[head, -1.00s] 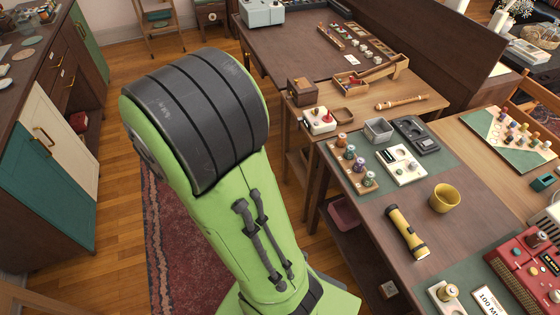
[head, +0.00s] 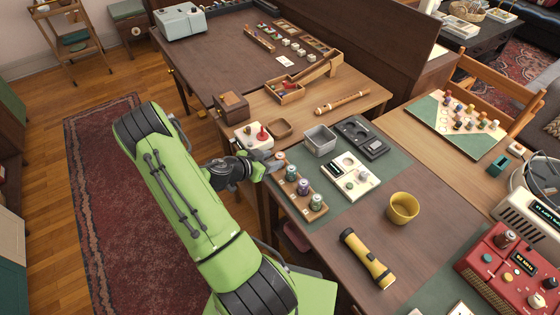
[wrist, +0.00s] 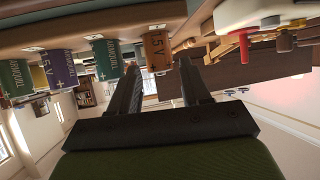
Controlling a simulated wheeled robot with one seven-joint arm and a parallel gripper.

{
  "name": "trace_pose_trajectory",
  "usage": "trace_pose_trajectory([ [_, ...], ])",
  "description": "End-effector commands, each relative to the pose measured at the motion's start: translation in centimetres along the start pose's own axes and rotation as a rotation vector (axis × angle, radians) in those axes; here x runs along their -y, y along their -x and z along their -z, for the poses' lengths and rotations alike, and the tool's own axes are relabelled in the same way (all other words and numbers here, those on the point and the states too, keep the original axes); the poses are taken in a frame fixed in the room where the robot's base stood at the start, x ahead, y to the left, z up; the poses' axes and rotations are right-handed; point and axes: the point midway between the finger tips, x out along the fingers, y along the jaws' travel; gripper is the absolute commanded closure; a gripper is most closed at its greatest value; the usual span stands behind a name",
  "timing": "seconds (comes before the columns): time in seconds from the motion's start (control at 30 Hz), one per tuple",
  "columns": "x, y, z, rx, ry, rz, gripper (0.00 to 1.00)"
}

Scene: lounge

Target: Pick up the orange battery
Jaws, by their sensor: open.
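The orange battery (wrist: 157,52) stands upright at the end of a row of batteries. In the wrist view, which looks upside down, it shows between the two fingertips of my open gripper (wrist: 161,68); I cannot tell whether the fingers reach around it or stop just short. In the head view, the orange battery (head: 281,159) is at the far end of a wooden battery holder (head: 297,205), partly hidden by my gripper (head: 271,163), which comes in from the left at the table edge.
Green and purple batteries (head: 303,187) stand close beside it in the same holder. A white box with a red knob (head: 254,137) is just behind my gripper. A grey metal bin (head: 320,140), a white meter (head: 350,176) and a yellow flashlight (head: 366,259) are nearby.

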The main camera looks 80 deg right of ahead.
Motion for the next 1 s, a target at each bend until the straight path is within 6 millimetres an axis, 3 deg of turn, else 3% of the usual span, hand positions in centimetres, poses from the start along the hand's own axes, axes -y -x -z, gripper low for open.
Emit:
trace_pose_trajectory([
  [0.23,-0.2,-4.4,-0.1,0.001,-0.002,-0.003,0.52],
  [0.5,-0.1,-5.1,-0.1,0.001,0.0,0.0,0.52],
  [0.8,-0.1,-5.0,-0.1,0.001,0.0,0.0,0.95],
  [1.0,-0.1,-5.0,0.0,0.001,0.0,0.0,0.96],
])
